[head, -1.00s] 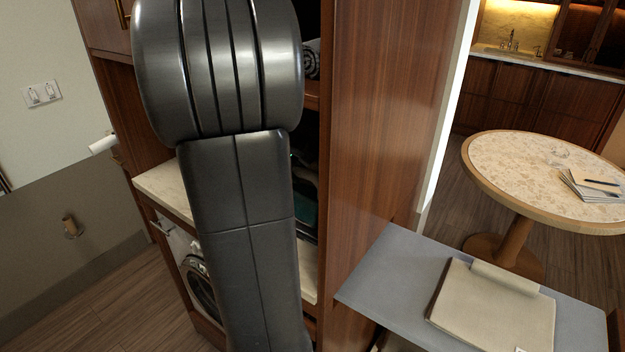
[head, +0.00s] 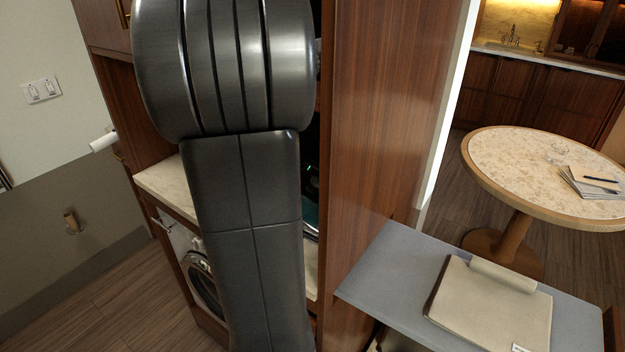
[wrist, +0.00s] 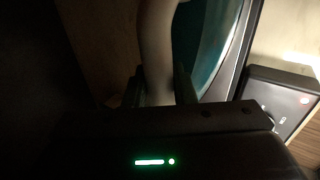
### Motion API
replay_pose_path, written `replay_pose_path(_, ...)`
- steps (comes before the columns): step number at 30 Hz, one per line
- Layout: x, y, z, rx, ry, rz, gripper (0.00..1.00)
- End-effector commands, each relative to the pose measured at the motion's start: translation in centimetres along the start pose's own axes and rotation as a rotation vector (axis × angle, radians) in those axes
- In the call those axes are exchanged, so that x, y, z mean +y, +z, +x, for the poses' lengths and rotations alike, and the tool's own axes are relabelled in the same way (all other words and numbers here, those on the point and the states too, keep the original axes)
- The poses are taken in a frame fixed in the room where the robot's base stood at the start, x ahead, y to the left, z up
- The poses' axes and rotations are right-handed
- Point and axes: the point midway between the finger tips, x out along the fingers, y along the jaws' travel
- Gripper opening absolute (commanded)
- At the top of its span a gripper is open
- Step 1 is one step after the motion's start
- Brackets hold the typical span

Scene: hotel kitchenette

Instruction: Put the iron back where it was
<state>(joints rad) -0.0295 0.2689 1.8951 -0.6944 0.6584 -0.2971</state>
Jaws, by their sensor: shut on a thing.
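My gripper (wrist: 158,84) shows in the wrist view, with its two dark fingers closed on either side of a pale, curved bar.
A teal surface with a dark rim (wrist: 218,50) lies beside the handle, and a black box (wrist: 285,100) is right of it. A wooden cabinet panel (head: 385,120) stands close right of my arm. The pale counter (head: 165,183) sits above a washing machine (head: 200,275).

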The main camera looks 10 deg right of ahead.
Motion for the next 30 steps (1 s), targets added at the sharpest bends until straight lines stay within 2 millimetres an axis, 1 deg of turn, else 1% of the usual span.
replay_pose_path(7, 0.1, 0.0, -0.1, 0.001, 0.002, 0.001, 0.0)
replay_pose_path(11, -0.1, -0.1, 0.3, 0.001, 0.002, 0.001, 0.0)
replay_pose_path(12, -0.2, 0.0, 0.3, 0.0, 0.0, 0.0, 0.27)
replay_pose_path(15, -0.2, 0.0, 0.2, 0.0, 0.0, 0.0, 0.45)
replay_pose_path(25, 0.0, 0.0, 0.1, 0.0, 0.0, 0.0, 0.45)
replay_pose_path(28, 0.0, -0.1, -0.5, 0.001, 0.002, 0.001, 0.45)
replay_pose_path(30, 0.0, -0.1, -1.5, 0.003, 0.003, 0.002, 0.45)
